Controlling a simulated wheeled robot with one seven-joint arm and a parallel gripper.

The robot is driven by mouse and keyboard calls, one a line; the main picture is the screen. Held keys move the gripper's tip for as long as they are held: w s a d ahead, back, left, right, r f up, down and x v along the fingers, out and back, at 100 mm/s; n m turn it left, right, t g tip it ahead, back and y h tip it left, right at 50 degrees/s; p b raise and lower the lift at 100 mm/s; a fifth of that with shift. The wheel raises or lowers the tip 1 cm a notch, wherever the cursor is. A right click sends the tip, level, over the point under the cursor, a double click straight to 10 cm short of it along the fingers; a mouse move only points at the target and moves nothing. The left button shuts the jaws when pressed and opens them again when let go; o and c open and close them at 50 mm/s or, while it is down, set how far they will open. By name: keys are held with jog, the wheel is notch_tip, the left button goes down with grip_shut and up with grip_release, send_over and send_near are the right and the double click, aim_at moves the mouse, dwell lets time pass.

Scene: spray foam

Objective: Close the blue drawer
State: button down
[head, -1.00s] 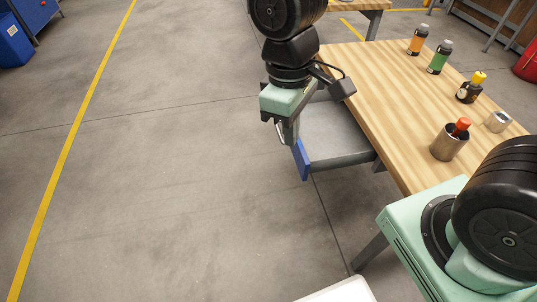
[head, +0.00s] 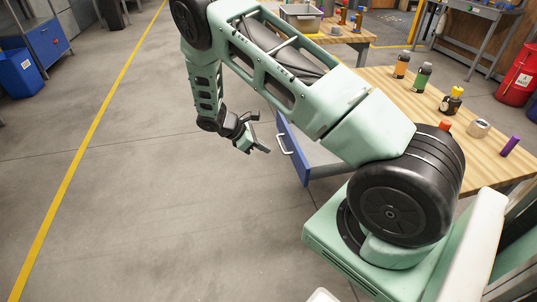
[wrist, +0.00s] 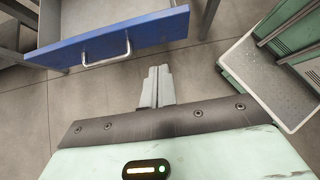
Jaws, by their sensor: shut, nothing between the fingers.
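The blue drawer stands open under the wooden workbench. Its blue front (head: 293,152) and silver handle (head: 283,144) face left in the head view, with part of its grey inside hidden by my arm. In the wrist view the blue front (wrist: 150,31) and handle (wrist: 107,58) cross the top left, with the grey tray behind. My gripper (head: 267,151) is in front of the drawer, left of the handle and apart from it. In the wrist view its fingers (wrist: 157,72) are together and empty, below the drawer front and right of the handle.
Open floor (head: 160,220) lies left of the drawer. A blue bin (head: 19,73) is far off.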

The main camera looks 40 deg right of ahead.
aim_at(300, 161)
jog(key=x, duration=0.3)
jog(key=r+p+x, duration=0.1)
jog(key=x, duration=0.3)
jog(key=s+d+x, duration=0.1)
jog(key=x, duration=0.3)
jog(key=shift+d+r, duration=0.1)
jog(key=shift+r, duration=0.1)
jog(key=shift+s+d+p, duration=0.3)
jog(key=shift+d, duration=0.2)
jog(key=s+d, duration=0.3)
jog(key=d, duration=0.3)
jog(key=s+d, duration=0.4)
jog(key=d, duration=0.2)
jog(key=s+d+b, duration=0.1)
jog(key=s+d, duration=0.3)
jog(key=d, duration=0.2)
jog(key=shift+s+d, duration=0.1)
jog(key=shift+d, duration=0.05)
